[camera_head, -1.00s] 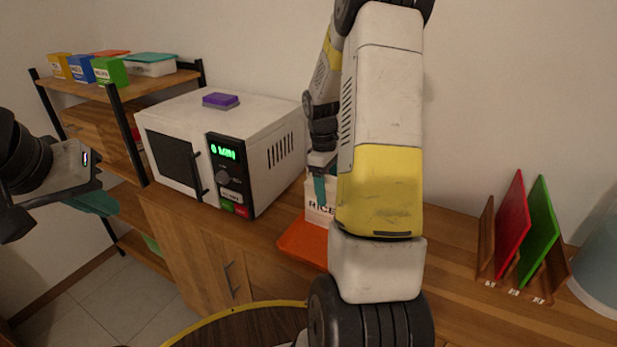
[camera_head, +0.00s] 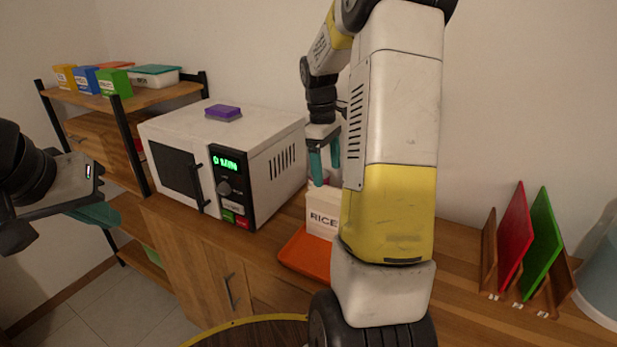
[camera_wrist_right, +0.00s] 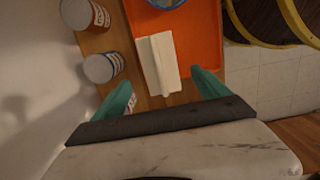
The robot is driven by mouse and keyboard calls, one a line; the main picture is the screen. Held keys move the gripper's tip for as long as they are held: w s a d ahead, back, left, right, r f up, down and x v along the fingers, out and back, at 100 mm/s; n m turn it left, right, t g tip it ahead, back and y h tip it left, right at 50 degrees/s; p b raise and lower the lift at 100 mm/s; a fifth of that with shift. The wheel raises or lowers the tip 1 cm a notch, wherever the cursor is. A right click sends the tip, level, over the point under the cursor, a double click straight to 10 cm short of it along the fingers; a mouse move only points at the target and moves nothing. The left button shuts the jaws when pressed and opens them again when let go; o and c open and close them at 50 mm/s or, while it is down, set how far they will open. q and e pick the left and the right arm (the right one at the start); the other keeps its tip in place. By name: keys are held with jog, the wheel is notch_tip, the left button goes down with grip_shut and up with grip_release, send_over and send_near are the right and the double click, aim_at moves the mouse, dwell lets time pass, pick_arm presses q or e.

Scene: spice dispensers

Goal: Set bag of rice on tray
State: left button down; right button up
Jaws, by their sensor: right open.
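The white bag of rice (camera_head: 323,212), labelled RICE, stands upright on the orange tray (camera_head: 303,256) on the wooden counter. My right arm hides part of the bag and tray in the head view. In the right wrist view the bag (camera_wrist_right: 158,64) shows from above on the tray (camera_wrist_right: 196,38). My right gripper (camera_head: 324,181) is open and empty above the bag, its teal fingers apart from it; they also show in the right wrist view (camera_wrist_right: 163,92). My left gripper (camera_head: 108,216) is at the far left, away from the tray, its jaw state unclear.
A white microwave (camera_head: 220,160) with a purple sponge (camera_head: 223,112) on top stands left of the tray. Two jars (camera_wrist_right: 86,14) (camera_wrist_right: 103,67) stand beside the tray. A rack with red (camera_head: 515,236) and green boards (camera_head: 541,243) is at right. A shelf (camera_head: 125,99) holds boxes at left.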

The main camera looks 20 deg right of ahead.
jog(key=shift+a+r, duration=0.15)
jog(key=shift+r, duration=0.75)
jog(key=s+a+r+m+t+y, duration=0.1)
jog(key=s+a+r+m+t, duration=0.2)
jog(key=s+a+r, duration=0.2)
jog(key=s+a+r+m+t+y, duration=0.2)
jog(key=s+a+r+m+t, duration=0.2)
jog(key=s+a, duration=0.7)
jog(key=s+r, duration=0.1)
jog(key=s, duration=0.3)
